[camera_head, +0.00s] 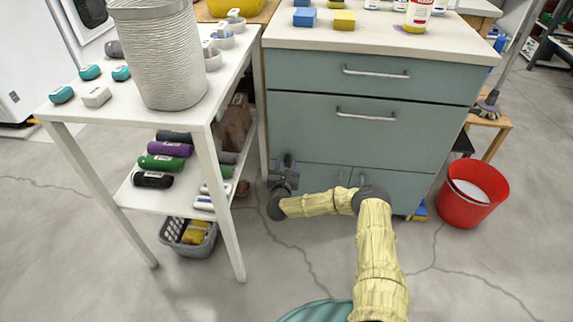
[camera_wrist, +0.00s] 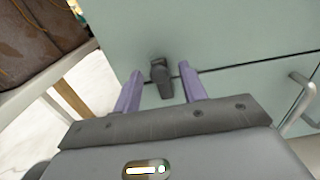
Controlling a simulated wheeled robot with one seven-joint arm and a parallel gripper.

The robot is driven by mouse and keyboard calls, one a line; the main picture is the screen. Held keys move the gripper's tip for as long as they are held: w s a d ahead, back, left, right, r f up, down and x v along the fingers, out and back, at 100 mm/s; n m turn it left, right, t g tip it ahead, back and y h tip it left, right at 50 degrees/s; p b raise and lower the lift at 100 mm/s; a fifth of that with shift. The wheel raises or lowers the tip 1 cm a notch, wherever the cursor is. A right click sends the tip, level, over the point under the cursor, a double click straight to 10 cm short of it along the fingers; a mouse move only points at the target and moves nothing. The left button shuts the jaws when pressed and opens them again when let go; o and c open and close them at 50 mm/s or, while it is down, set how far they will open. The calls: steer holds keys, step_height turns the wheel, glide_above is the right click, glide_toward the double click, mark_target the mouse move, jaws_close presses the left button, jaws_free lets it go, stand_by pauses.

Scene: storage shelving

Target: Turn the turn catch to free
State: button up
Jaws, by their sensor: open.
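The turn catch (camera_wrist: 160,78) is a small dark grey piece on the green cabinet front, at the gap above a lower door. In the wrist view it lies ahead of my gripper (camera_wrist: 160,88), between the lines of its two purple fingers. The fingers are apart and nothing is held; whether they reach around the catch in depth is not clear.
Bar handles (camera_head: 376,73) sit on the drawers, and another handle (camera_wrist: 298,100) is right of my gripper. A white shelf table (camera_head: 216,150) stands close on the left, with a brown box (camera_wrist: 38,40) on it. A red bucket (camera_head: 473,193) stands right. Floor in front is clear.

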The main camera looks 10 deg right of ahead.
steer(key=shift+s+a, duration=0.2)
jaws_close()
